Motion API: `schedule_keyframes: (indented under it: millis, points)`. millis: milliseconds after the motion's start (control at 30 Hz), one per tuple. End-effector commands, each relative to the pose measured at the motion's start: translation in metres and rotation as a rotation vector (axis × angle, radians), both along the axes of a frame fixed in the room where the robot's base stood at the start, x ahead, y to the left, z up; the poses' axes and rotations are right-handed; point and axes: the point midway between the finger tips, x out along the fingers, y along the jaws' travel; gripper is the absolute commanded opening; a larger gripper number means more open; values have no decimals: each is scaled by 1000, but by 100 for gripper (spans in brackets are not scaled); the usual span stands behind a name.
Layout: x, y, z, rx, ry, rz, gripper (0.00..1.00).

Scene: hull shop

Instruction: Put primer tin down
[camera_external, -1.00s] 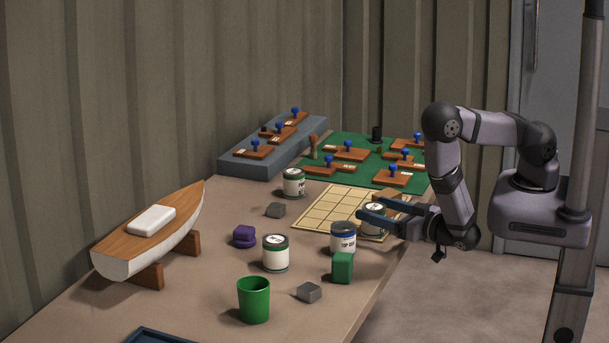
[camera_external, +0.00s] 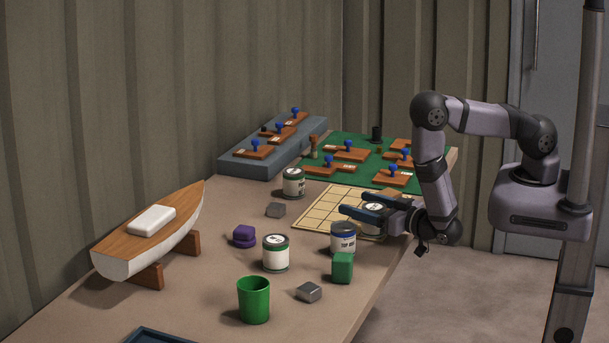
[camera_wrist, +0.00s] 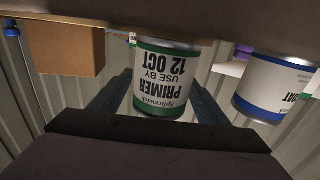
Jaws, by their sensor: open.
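The primer tin (camera_external: 371,225) is a white tin with a green band. It stands upright at the near right of the grid board (camera_external: 318,212), partly hidden by my gripper in the external view. My gripper (camera_external: 357,203) is open, its two dark fingers reaching around the tin's upper part. In the wrist view, which is upside down, the label on the primer tin (camera_wrist: 168,75) reads PRIMER, USE BY 12 OCT. The fingers of my gripper (camera_wrist: 158,92) lie one to each side of it; contact cannot be told.
A blue-banded tin (camera_external: 343,240) stands close in front, with a green block (camera_external: 342,268) nearby. A brown box (camera_wrist: 65,48) is on the primer tin's other side. Two more tins, a green cup (camera_external: 254,300) and a boat model (camera_external: 150,235) stand to the left.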

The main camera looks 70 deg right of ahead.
Motion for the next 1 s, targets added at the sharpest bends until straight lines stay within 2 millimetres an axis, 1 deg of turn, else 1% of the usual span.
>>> schedule_keyframes:
  millis: [33,233,300,567,733,867,1000]
  points:
    - [0,0,0,0,0,0,67]
    - [0,0,0,0,0,0,19]
    - [0,0,1,-1,-2,0,11]
    - [0,0,2,-1,-2,0,11]
    - [0,0,6,-1,-2,0,11]
    - [0,0,15,0,-2,0,11]
    - [0,0,30,1,-3,0,11]
